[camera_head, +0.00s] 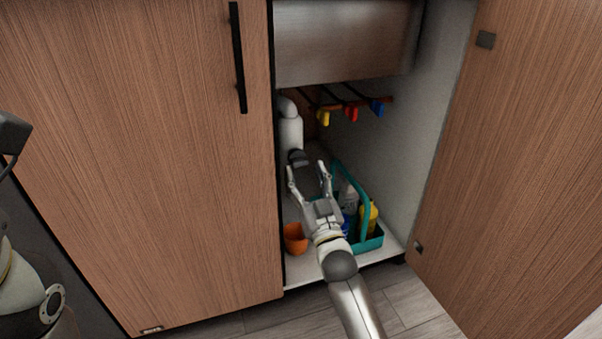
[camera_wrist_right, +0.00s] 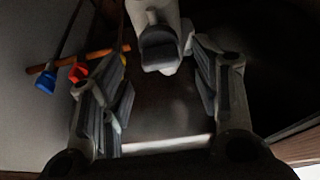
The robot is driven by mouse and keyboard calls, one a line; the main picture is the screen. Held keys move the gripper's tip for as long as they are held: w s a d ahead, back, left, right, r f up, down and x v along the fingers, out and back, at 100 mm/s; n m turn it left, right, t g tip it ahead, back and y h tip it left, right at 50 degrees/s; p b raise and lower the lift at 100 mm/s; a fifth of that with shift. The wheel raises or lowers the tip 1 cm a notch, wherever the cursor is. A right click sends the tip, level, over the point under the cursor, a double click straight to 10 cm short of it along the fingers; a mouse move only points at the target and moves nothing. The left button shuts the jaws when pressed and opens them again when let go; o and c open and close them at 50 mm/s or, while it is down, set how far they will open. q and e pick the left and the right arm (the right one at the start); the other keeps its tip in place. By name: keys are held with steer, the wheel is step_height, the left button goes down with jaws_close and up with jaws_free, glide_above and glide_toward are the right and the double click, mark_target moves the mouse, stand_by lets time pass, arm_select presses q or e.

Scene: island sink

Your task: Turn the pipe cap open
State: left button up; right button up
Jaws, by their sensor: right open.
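The dark pipe cap (camera_head: 298,157) sits on the lower end of the white pipe (camera_head: 290,127) inside the open cabinet under the sink. In the right wrist view the cap (camera_wrist_right: 160,48) shows near the top centre, below the white pipe. My right gripper (camera_head: 307,172) is open and empty, reaching into the cabinet. Its two fingers point toward the cap, one to each side, and I see no contact. In the right wrist view the fingers stand left and right of the cap. Part of my left arm shows at the left edge, but its fingers are out of view.
A teal caddy (camera_head: 373,244) with bottles stands right of my right gripper, and an orange cup (camera_head: 295,238) stands left of it. Yellow, red and blue valve handles (camera_head: 351,112) are above. The open cabinet door (camera_head: 530,150) is at right; a closed door (camera_head: 140,150) is at left.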

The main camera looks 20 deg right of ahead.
mark_target(301, 165)
steer(key=shift+b+x, duration=0.45)
steer(key=shift+x, duration=1.05)
steer(key=shift+r, duration=0.1)
steer(key=c, duration=1)
